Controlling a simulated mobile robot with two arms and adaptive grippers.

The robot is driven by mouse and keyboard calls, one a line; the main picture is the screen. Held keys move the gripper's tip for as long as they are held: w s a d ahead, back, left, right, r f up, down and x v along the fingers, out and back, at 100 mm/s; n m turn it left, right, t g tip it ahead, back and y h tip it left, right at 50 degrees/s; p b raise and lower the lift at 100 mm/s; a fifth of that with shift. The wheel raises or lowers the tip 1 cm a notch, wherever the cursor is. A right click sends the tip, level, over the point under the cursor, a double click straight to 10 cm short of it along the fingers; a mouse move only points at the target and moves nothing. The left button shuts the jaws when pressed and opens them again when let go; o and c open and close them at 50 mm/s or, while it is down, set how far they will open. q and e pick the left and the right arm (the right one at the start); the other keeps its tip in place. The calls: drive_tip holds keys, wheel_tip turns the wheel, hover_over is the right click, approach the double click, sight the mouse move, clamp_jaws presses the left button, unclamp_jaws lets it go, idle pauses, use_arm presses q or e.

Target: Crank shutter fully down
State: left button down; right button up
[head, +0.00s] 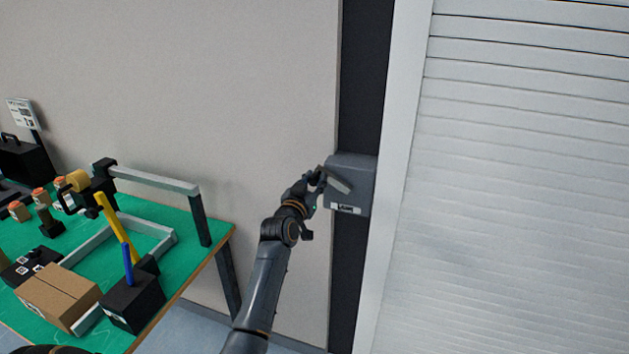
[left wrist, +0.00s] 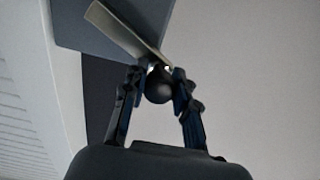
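The grey crank box (head: 356,190) is mounted on the dark post beside the shutter. A flat metal crank arm (head: 337,180) crosses its front and slants up to the left; in the left wrist view the arm (left wrist: 122,32) ends at a round black knob (left wrist: 158,88). My left gripper (head: 316,181) is at this end of the crank, and its two fingers close on the knob from both sides in the left wrist view. The white slatted shutter (head: 520,190) fills the right of the head view; its bottom edge is out of view. My right gripper is not in view.
A green-topped workbench (head: 190,262) stands at the left with a cardboard box (head: 58,292), a black block (head: 133,302), a metal frame (head: 155,180) and several small items. Bare wall (head: 230,80) lies between bench and crank box.

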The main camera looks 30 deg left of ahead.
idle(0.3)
use_arm(q)
drive_tip(key=shift+s+a+f+n+b, duration=0.15)
drive_tip(key=shift+f+n+b, duration=0.1)
drive_tip(key=shift+f+n, duration=0.2)
drive_tip(key=shift+w+a+f+n+b, duration=0.1)
drive_tip(key=shift+a+f+n+b, duration=0.15)
drive_tip(key=shift+n, duration=0.3)
drive_tip(key=w+d+f+n+b, duration=0.1)
drive_tip(key=d+f+n+b, duration=0.2)
drive_tip(key=f+n, duration=0.7)
drive_tip(key=shift+d+f+n, duration=0.15)
drive_tip(key=shift+d+n, duration=1.05)
drive_tip(key=shift+n, duration=2.5)
drive_tip(key=shift+w, duration=0.1)
drive_tip(key=c, duration=1)
unclamp_jaws()
